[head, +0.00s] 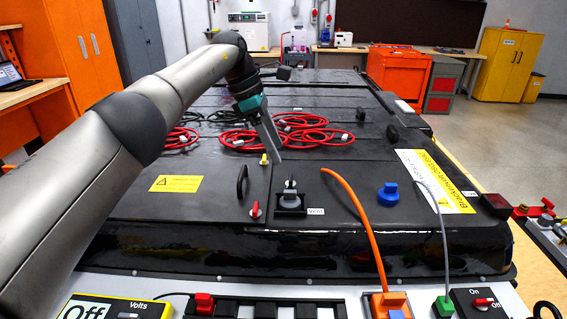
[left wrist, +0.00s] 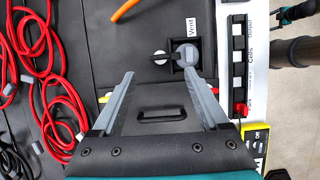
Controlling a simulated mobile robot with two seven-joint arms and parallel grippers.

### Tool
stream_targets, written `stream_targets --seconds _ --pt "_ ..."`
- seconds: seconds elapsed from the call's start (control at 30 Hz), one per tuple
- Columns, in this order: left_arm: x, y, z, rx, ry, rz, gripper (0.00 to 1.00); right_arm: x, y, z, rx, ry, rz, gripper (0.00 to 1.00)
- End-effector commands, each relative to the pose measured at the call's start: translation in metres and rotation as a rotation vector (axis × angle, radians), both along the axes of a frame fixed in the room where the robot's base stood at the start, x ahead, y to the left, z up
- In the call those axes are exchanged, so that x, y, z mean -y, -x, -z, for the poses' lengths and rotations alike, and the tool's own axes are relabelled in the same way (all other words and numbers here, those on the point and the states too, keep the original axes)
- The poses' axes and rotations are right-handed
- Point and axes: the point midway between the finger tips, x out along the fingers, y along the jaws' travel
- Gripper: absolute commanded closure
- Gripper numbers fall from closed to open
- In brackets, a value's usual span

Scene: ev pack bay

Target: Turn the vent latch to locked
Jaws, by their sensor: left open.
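The vent latch (head: 290,198) is a small grey round knob with a black lever, set in a black square mount on the dark pack lid. A white "Vent" label (head: 316,211) is beside it. The latch also shows in the left wrist view (left wrist: 186,54), its lever pointing left there. My left gripper (head: 276,157) is above the lid, slightly behind the latch in the head view. In the left wrist view its two fingers (left wrist: 159,73) are spread and empty, apart from the latch. A dark and teal part at that view's top right may be my right gripper; its fingers are unclear.
A black handle (head: 242,182) and a red knob (head: 255,210) are left of the latch. An orange cable (head: 352,200) arches at right, before a blue cap (head: 388,194). Red cable coils (head: 300,122) lie behind.

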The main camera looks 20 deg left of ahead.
Motion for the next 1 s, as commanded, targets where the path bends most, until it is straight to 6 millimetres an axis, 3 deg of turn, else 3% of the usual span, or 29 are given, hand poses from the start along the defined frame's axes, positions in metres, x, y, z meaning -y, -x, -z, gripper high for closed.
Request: stream_targets --seconds 0.03,0.2,0.4,1.0 --pt "-0.005 0.001 -0.015 0.003 0.000 -0.002 0.22 0.000 0.000 -0.003 0.000 0.000 0.000 0.07" --pt "-0.018 0.005 -0.048 0.002 0.001 -0.002 0.22 0.000 0.000 -0.012 0.000 0.000 0.000 0.07" --pt "-0.027 0.007 -0.069 0.000 0.000 0.000 0.22 0.000 0.000 -0.020 0.000 0.000 0.000 0.07" --pt "-0.029 0.008 -0.072 -0.001 0.000 0.000 0.22 0.000 0.000 -0.020 0.000 0.000 0.000 0.07"
